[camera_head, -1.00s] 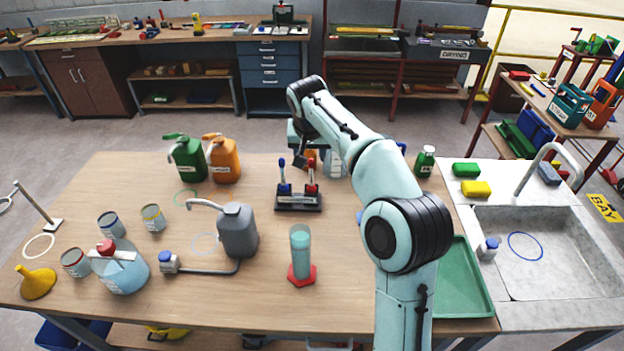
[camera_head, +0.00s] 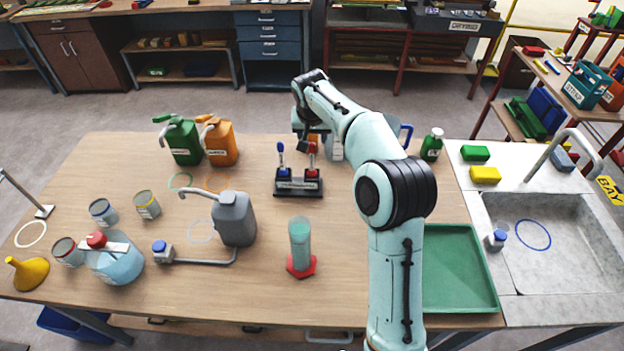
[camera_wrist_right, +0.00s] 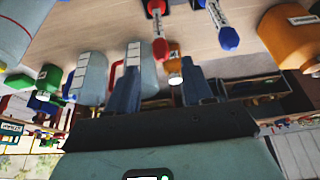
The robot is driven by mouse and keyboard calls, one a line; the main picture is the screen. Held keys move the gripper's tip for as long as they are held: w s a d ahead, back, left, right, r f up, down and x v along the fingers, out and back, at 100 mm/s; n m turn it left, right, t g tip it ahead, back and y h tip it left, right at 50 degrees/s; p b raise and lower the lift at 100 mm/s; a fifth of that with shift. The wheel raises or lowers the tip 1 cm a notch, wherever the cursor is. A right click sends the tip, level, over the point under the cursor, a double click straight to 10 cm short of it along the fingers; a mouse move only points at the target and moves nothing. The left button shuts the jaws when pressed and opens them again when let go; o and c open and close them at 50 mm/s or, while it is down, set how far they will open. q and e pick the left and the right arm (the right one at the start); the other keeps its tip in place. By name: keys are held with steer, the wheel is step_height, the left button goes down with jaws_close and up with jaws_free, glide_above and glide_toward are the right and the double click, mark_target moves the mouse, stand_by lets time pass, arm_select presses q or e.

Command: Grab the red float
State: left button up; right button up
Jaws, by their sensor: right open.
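The red float (camera_head: 311,160) stands upright on the right of a small dark stand (camera_head: 298,188) near the middle of the table. A matching blue float (camera_head: 281,160) stands on the left of it. In the right wrist view, which looks upside down, the red float (camera_wrist_right: 158,45) lies just beyond and between the fingertips, apart from them, with the blue float (camera_wrist_right: 228,38) to its right. My right gripper (camera_wrist_right: 160,75) is open and empty. In the head view it is behind the stand, partly hidden by the floats and arm. My left gripper is not in view.
Green (camera_head: 183,143) and orange (camera_head: 221,145) jugs stand left of the stand. A grey spouted container (camera_head: 234,218) and a red-based cylinder (camera_head: 299,240) stand in front. A green tray (camera_head: 462,290) and a sink (camera_head: 550,265) are at the right.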

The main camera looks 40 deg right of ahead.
mark_target(312, 143)
steer(key=x, duration=0.5)
steer(key=shift+a+f, duration=0.1)
steer(key=shift+f, duration=0.05)
jaws_close()
